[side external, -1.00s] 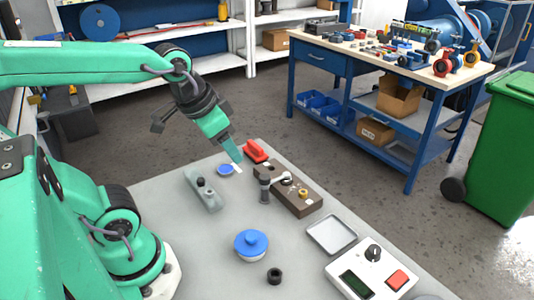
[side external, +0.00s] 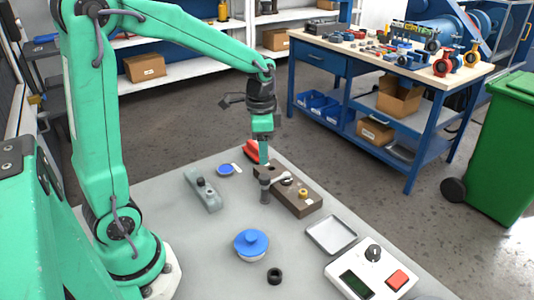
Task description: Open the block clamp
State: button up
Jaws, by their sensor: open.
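The block clamp looks to be the long brown block (side external: 306,207) near the back right of the grey work table. A light grey lever piece (side external: 284,177) with a small dark knob and a brass fitting (side external: 303,194) sit on its top. A dark grey upright cylinder (side external: 265,190) stands at its left end. My gripper (side external: 264,160) points straight down over the block's far left end, close to the cylinder. I cannot tell whether it touches anything. Its fingers look narrow from this side and the gap between them is hidden.
A red-handled item (side external: 251,150) lies just behind my gripper. A grey plate with knobs (side external: 203,190) and a blue disc (side external: 225,170) lie to the left. A blue-lidded pot (side external: 251,243), a black ring (side external: 274,276), a shallow tray (side external: 331,235) and a control box (side external: 366,274) are nearer.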

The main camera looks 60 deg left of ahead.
aim_at(265, 177)
jog(key=shift+w+a+f+m, duration=0.3)
jog(key=shift+w+f, duration=0.2)
jog(key=shift+f, duration=0.2)
jog(key=shift+f, duration=0.15)
jog(key=shift+f, duration=3.75)
grip_shut()
